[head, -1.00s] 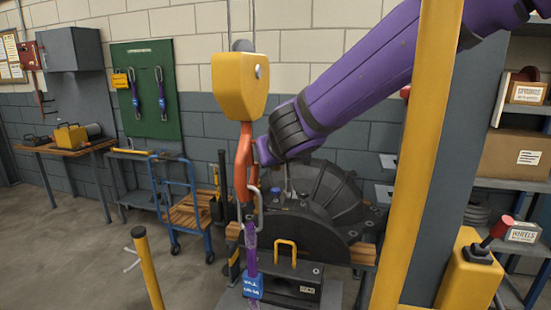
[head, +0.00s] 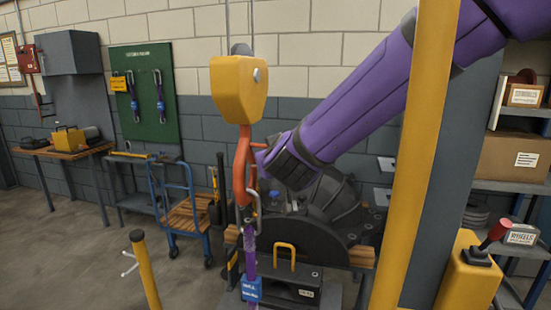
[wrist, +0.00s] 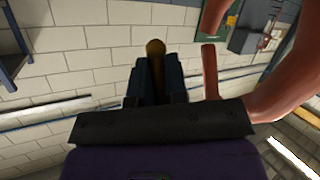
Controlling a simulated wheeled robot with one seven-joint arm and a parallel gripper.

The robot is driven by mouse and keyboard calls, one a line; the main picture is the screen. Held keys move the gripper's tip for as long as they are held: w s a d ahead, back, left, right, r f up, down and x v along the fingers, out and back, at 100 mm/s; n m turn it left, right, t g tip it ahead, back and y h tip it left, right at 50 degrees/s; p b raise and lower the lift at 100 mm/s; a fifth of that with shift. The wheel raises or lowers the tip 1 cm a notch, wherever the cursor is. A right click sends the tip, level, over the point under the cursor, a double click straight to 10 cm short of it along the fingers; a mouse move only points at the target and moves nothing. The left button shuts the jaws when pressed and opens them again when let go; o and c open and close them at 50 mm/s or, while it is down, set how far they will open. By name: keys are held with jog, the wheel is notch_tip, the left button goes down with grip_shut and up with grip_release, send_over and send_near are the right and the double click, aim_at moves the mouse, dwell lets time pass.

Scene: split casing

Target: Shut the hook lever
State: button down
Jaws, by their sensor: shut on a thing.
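The orange hook (head: 241,165) hangs under a yellow hook block (head: 239,90) in the head view. A purple sling (head: 250,236) with a blue tag hangs below it. In the wrist view the orange-red hook (wrist: 275,78) curves down the right side, with a short bar of the same colour beside my jaws. My gripper (wrist: 155,68) is shut on a brass-coloured lever (wrist: 155,48) with a rounded end, which stands between the two dark fingers. In the head view my fingers are mostly hidden behind the hook.
A dark split casing (head: 325,210) stands on wood behind and right of the hook. A yellow column (head: 417,160) crosses the right side, in front of my arm. A yellow post (head: 145,270) stands front left, and a blue trolley (head: 185,205) is behind it.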

dwell(0.4)
jog(key=c, duration=1.1)
grip_release()
jog(key=shift+c, duration=0.2)
jog(key=shift+s+a+f+m+g+y, duration=0.15)
jog(key=shift+s+m+g, duration=0.1)
jog(key=shift+g, duration=0.65)
jog(key=shift+s+f+m+g+y, duration=0.15)
jog(key=shift+s+m+g, duration=0.1)
jog(key=shift+g, duration=0.65)
